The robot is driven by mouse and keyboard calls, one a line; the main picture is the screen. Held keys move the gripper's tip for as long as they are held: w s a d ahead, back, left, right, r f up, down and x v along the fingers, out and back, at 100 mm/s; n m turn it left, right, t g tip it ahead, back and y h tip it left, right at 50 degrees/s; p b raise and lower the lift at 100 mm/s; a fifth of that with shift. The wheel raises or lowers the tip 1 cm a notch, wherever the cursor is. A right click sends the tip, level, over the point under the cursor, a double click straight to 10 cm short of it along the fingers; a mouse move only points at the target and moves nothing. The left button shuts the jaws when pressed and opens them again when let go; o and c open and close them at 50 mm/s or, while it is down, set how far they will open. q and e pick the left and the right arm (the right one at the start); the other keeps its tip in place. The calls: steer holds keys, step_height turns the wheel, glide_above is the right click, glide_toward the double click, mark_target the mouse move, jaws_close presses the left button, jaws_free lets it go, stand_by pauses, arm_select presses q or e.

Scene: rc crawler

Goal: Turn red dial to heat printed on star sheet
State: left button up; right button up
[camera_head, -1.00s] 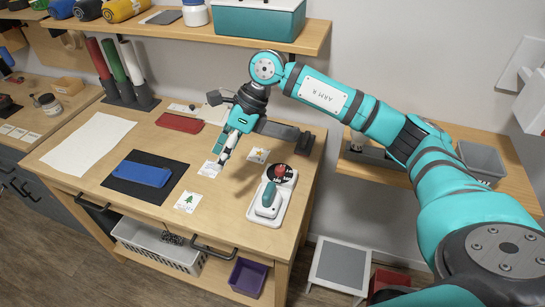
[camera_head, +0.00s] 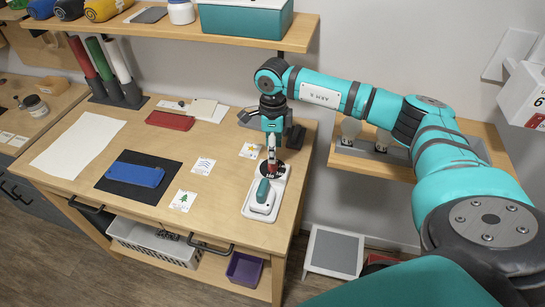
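The red dial (camera_head: 271,170) sits on a dark round scale at the back end of a white base with a teal-handled tool (camera_head: 263,191). The dial is mostly hidden behind my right gripper. My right gripper (camera_head: 271,160) points straight down with its fingertips at the dial; I cannot tell whether they touch or grip it. The star sheet (camera_head: 249,150) is a small white card with a yellow star, lying left of the gripper; I cannot read its print. My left gripper is not in view.
Two other cards, one with wavy lines (camera_head: 203,166) and one with a green tree (camera_head: 183,200), lie to the left. A blue block (camera_head: 136,174) rests on a black mat (camera_head: 112,186). A red flat case (camera_head: 170,120) lies behind. A shelf (camera_head: 160,30) overhangs the back.

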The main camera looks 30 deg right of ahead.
mark_target(273, 166)
steer(key=shift+a+f+p, duration=0.1)
steer(key=shift+f+p, duration=0.3)
steer(key=shift+f, duration=2.25)
jaws_close()
